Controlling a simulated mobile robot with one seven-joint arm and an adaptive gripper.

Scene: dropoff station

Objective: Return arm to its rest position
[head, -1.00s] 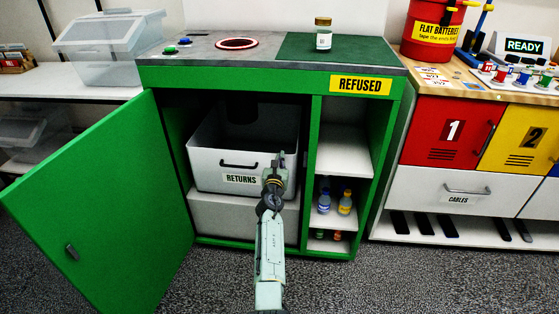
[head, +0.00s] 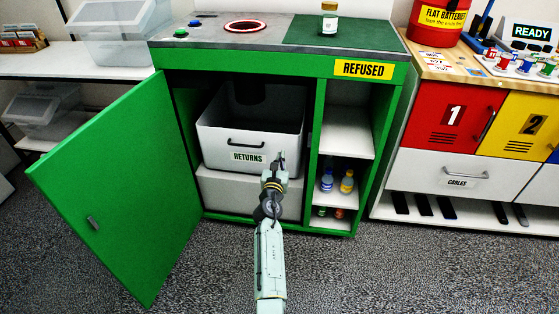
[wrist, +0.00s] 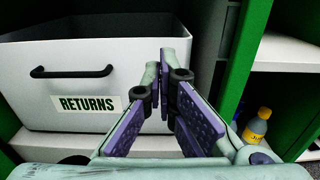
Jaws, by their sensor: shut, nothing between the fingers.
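My gripper (head: 279,163) is stretched out in front of the open green cabinet, at the right end of the white RETURNS bin (head: 213,134). The wrist view shows the gripper's purple-padded fingers (wrist: 164,95) converging, with nothing held between them. The bin's front with its black handle and label (wrist: 87,104) stands beyond the fingers and to their left. I cannot tell whether the fingers touch the bin. My arm reaches up from the bottom middle of the head view.
The green door (head: 120,190) hangs open at left. Right of the bin, shelves hold small bottles, including a yellow one (head: 347,182). A jar (head: 329,18) stands on the green mat. A locker unit (head: 440,172) is at right. The grey floor (head: 400,270) in front is clear.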

